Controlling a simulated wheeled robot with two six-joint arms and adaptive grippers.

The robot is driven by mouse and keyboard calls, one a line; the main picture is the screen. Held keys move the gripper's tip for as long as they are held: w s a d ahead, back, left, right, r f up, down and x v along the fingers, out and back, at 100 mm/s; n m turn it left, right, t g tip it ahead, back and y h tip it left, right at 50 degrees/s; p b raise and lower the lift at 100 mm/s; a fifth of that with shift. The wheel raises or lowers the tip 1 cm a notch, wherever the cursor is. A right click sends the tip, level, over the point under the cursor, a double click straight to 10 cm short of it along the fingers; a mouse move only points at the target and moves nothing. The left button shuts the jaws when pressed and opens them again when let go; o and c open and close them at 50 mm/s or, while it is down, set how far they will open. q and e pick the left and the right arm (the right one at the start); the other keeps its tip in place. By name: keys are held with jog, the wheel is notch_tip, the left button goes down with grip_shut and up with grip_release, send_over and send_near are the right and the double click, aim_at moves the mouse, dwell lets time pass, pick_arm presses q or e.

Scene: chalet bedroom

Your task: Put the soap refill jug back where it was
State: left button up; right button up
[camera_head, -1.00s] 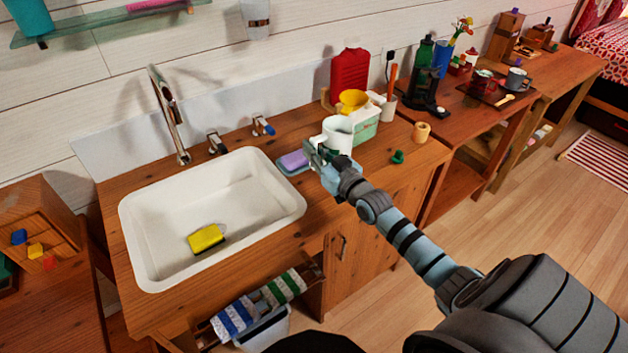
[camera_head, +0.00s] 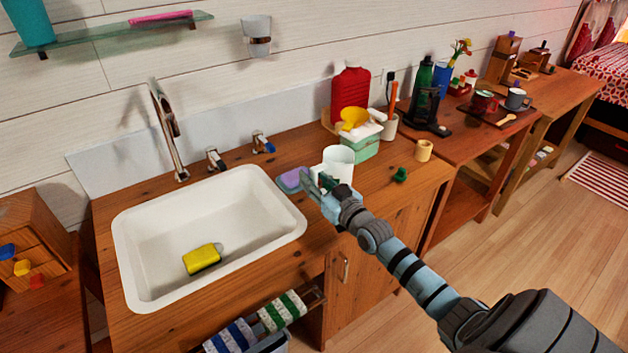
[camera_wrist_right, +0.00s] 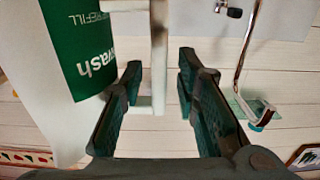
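The soap refill jug (camera_head: 338,158) is a white container on the wooden counter, just right of the sink and the purple sponge. It looks upright; its base is partly hidden by my gripper. In the right wrist view its green label (camera_wrist_right: 85,45) and white handle (camera_wrist_right: 158,60) show. My right gripper (camera_head: 318,184) is at the jug's near left side. In the wrist view the right gripper's fingers (camera_wrist_right: 158,80) stand on both sides of the handle, with a gap visible on each side. My left gripper is not in view.
A purple sponge (camera_head: 292,180) lies close to the jug's left. A wooden cup (camera_head: 424,151) and small green object (camera_head: 400,174) are to the right.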

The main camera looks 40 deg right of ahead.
jog(key=shift+s+r+p, duration=0.2)
jog(key=shift+p, duration=0.3)
jog(key=s+p, duration=0.4)
jog(key=p, duration=0.1)
jog(key=shift+s+a+r, duration=0.1)
jog(key=shift+s+r, duration=0.15)
jog(key=shift+r, duration=0.1)
jog(key=s+p, duration=0.2)
jog(key=s, duration=0.5)
jog(key=shift+f, duration=0.4)
